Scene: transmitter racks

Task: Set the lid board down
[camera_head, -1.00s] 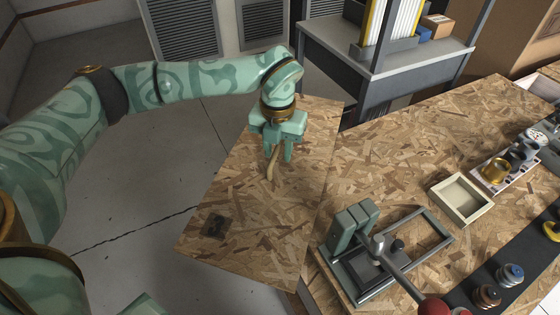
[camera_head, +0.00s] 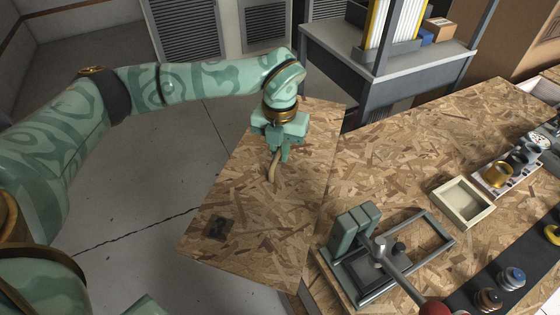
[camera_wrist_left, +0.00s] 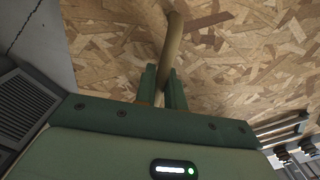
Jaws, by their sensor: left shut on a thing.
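The lid board (camera_head: 243,222) is a flat particle-board panel at the middle of the head view, beside the left edge of the bench. It also fills the upper part of the left wrist view (camera_wrist_left: 230,50). A tan rope-like handle (camera_head: 272,170) stands on its face. My left gripper (camera_head: 277,155) is shut on this handle; in the left wrist view the handle (camera_wrist_left: 172,45) passes between the two green fingers. A small dark patch (camera_head: 219,228) sits near the board's lower left. I cannot tell whether the board touches anything below.
The particle-board bench (camera_head: 400,150) lies to the right. It carries a green press with a lever (camera_head: 355,245), a cream tray (camera_head: 463,200), a white rack of metal parts (camera_head: 508,177) and a dark strip with knobs (camera_head: 487,297). A grey table (camera_head: 345,45) stands behind.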

